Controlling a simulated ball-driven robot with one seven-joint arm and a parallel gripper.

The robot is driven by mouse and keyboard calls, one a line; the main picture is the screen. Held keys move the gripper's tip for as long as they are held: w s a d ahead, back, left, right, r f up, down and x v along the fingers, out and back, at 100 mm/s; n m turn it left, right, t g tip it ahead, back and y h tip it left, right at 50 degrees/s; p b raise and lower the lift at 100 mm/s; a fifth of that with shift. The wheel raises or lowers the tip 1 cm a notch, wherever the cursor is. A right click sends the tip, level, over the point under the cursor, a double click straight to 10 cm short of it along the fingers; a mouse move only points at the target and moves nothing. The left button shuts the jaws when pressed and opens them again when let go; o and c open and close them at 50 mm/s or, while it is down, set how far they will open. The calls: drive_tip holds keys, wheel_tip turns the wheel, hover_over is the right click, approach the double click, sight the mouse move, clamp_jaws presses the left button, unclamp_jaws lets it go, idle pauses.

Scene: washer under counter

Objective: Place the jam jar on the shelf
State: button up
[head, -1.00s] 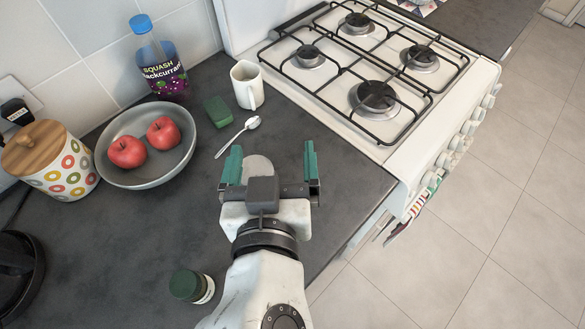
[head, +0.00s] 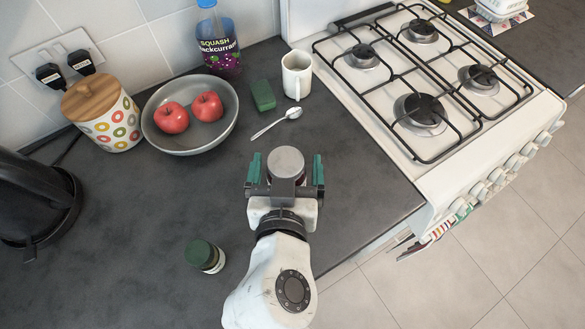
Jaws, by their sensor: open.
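A jar with a round silvery lid (head: 286,160), which looks like the jam jar, stands on the counter between the fingers of my gripper (head: 287,172). Most of its body is hidden under the lid and behind the gripper. The gripper is open, with green-tipped fingers on the left and right of the jar and a gap showing on each side. A second jar with a dark green lid (head: 201,253) stands on the counter at lower left, apart from the gripper. No shelf can be made out in the head view.
A spoon (head: 276,124), green sponge (head: 263,95) and white mug (head: 297,76) lie beyond the gripper. A grey bowl (head: 190,147) of red apples, a squash bottle (head: 217,45), a canister (head: 105,118) and a black kettle (head: 35,200) are left. A gas hob (head: 400,140) is right.

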sight(287, 157)
drive_tip(key=shift+x, duration=1.5)
drive_tip(key=c, duration=1.4)
drive_tip(key=shift+r, duration=0.1)
drive_tip(key=shift+c, duration=1)
